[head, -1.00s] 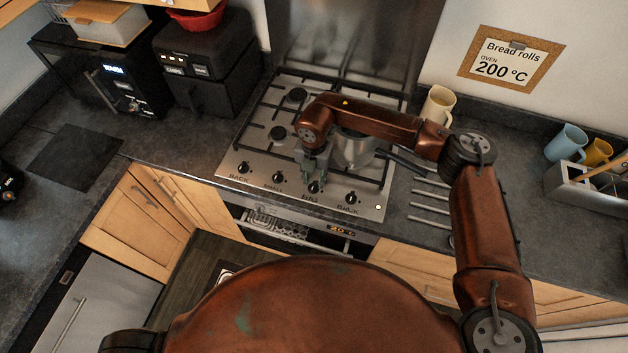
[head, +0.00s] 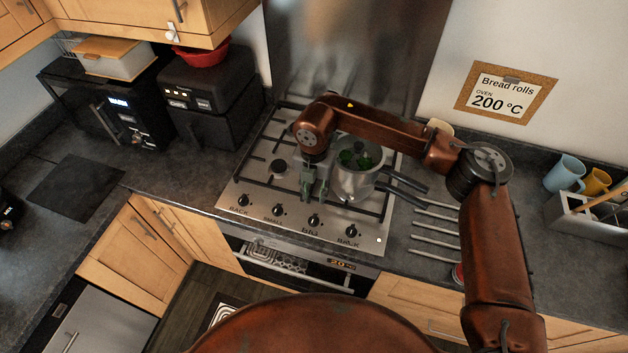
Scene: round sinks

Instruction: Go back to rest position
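My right gripper (head: 314,195) hangs over the front of the gas hob (head: 262,196), just left of a steel saucepan (head: 357,186). Its fingers point down with a gap between them, and nothing shows in the gap. I cannot tell whether it touches the pan. My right arm comes in from the lower right and bends across above the hob. The saucepan stands upright on the hob with green pieces inside and its handle to the right. My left gripper is out of view.
A control knob (head: 313,221) sits at the hob's front edge, with others beside it. A cream mug (head: 439,127) stands behind my arm. Blue (head: 565,173) and yellow (head: 596,181) mugs stand at the right. Black appliances (head: 205,115) fill the back left. The left counter is mostly clear.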

